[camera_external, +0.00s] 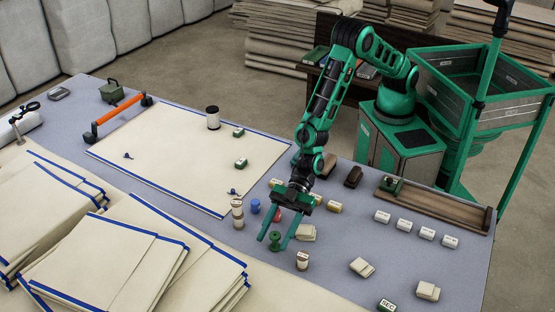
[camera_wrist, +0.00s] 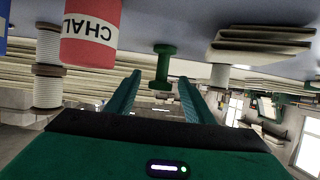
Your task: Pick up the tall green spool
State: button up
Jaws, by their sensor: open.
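The tall green spool (camera_external: 275,241) stands on the table near its front edge in the external view. It also shows in the wrist view (camera_wrist: 163,67), upside down, a little beyond the fingertips and lined up with the gap between them. My gripper (camera_external: 274,243) is open, its green fingers reaching down around the spool's place in the external view. In the wrist view the two fingers of my gripper (camera_wrist: 161,80) are spread wide with nothing between their inner faces that I can see touching. Whether the fingers flank the spool is unclear.
A red chalk container (camera_wrist: 91,32) is close by on the left in the wrist view. Thread spools (camera_external: 237,213) and a blue container (camera_external: 255,206) stand left of my gripper. A cream-thread spool (camera_external: 302,261) and folded cloth pieces (camera_external: 306,233) stand to the right.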

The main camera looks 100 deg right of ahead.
jog(key=x, duration=0.4)
jog(key=shift+c, duration=0.2)
jog(key=c, duration=1.1)
